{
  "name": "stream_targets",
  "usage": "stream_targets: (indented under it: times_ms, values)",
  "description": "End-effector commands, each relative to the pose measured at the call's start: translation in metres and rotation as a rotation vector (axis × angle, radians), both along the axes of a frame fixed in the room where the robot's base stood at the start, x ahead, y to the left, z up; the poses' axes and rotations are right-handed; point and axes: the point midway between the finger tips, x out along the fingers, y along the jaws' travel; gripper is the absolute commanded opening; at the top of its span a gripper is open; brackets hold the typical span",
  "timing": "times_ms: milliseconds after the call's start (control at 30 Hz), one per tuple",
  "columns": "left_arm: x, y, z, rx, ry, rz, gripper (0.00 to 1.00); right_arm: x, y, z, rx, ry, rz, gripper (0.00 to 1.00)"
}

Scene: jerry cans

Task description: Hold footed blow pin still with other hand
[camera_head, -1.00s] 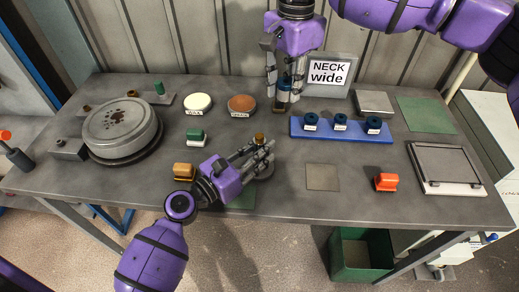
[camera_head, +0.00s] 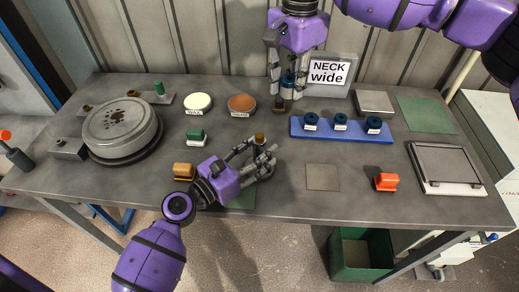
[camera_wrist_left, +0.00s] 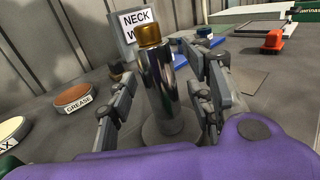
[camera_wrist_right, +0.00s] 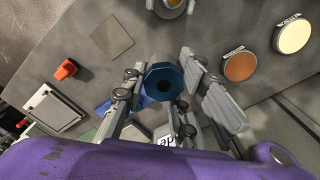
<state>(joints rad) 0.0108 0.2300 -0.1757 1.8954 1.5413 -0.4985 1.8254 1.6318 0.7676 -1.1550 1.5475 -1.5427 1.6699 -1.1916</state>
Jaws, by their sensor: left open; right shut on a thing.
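The footed blow pin is an upright shiny metal cylinder (camera_wrist_left: 160,88) with a brass top and a round grey foot. In the head view its brass top (camera_head: 260,138) shows behind my left fingers. My left gripper (camera_head: 262,158) is open, with fingers on both sides of the pin; in the left wrist view (camera_wrist_left: 160,108) gaps show beside it. My right gripper (camera_head: 288,88) points down in front of the NECK wide sign (camera_head: 328,71). It is shut on a blue cylindrical piece (camera_wrist_right: 164,86) with a dark hole in its end.
A blue rack (camera_head: 350,134) with three dark blue labelled rings stands right of my right gripper. A small dark block (camera_head: 280,105) sits below that gripper. Wax (camera_head: 198,102) and grease (camera_head: 241,103) discs lie left. A square plate (camera_head: 322,177) lies right of the pin.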

Motion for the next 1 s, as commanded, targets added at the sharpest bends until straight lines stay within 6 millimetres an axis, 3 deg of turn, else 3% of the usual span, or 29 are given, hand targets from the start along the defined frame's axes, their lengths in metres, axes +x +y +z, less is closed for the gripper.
stream_targets:
  times_ms: [500, 700, 1000]
  values:
    - [-0.074, 0.065, -0.001, 0.0, 0.004, 0.002, 0.48, 0.0, 0.0, 0.0, 0.0, 0.0, 0.0, 0.0]
    - [-0.085, 0.075, 0.0, 0.001, 0.001, 0.001, 0.48, 0.0, 0.0, 0.0, 0.0, 0.0, 0.0, 0.0]
    - [-0.085, 0.076, 0.0, 0.001, 0.001, 0.0, 0.48, 0.0, 0.0, 0.0, 0.0, 0.0, 0.0, 0.0]
